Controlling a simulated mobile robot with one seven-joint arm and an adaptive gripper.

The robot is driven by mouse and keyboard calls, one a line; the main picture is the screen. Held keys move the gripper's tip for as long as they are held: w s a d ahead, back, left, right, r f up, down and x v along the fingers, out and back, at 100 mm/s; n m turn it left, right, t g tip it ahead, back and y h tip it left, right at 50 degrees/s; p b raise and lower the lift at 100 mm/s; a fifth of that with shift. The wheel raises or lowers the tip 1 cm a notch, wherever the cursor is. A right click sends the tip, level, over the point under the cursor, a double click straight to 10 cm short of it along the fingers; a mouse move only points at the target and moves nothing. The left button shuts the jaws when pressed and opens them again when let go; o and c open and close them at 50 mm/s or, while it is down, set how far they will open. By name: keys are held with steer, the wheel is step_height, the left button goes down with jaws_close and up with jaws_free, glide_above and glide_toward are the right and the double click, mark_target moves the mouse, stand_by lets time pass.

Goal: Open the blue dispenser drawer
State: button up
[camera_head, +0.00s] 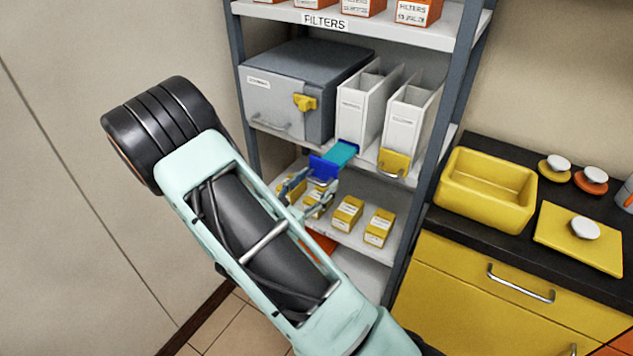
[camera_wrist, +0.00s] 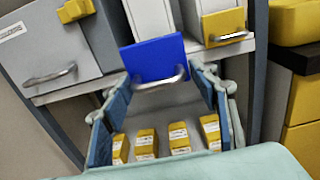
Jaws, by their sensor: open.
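The blue dispenser drawer (camera_head: 323,167) stands out from the front of the left white dispenser (camera_head: 360,105), with its teal tray (camera_head: 342,152) showing behind the blue front. In the wrist view the blue front (camera_wrist: 153,58) is a flat panel with a metal bar handle (camera_wrist: 160,84) at its lower edge. My gripper (camera_head: 308,188) is open in front of the drawer. In the wrist view my gripper (camera_wrist: 160,88) has one finger on each side of the handle, with gaps on both sides. I see no contact with the handle.
A grey cabinet (camera_head: 290,90) with a yellow knob stands left of the dispensers. The right dispenser (camera_head: 408,120) has a yellow drawer (camera_head: 394,162) at its base. Yellow boxes (camera_head: 347,212) sit on the shelf below. A counter with a yellow bin (camera_head: 485,200) is at the right.

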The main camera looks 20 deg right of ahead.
steer(key=v, duration=1.1)
steer(key=shift+s+a, duration=0.25)
steer(key=shift+d, duration=0.1)
